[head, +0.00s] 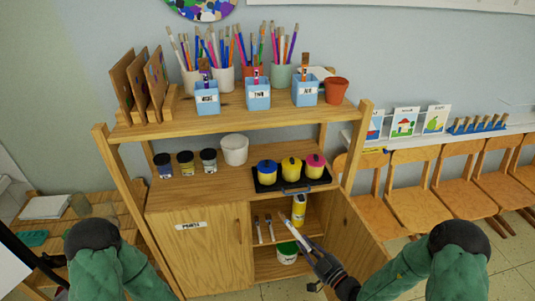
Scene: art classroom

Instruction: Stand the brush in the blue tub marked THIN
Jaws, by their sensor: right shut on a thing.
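Three light-blue tubs stand on the top shelf: a left one (207,101), a middle one (258,98) and a right one (305,95). Each has a white label and holds a brush or brushes. The middle label seems to read THIN, but the print is tiny. My right gripper (311,246) is low in front of the open cupboard, shut on a slim pale brush (285,220) that tilts up to the left. It is well below the tubs and apart from them. Dark parts at the lower left may belong to my left gripper; its jaws cannot be made out.
Pots of pencils and brushes (223,78) stand behind the tubs, a terracotta pot (336,92) right of them. Wooden racks (145,85) fill the shelf's left. Paint pots on a black tray (322,180) sit below. The open cupboard door (350,235) is beside my right gripper.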

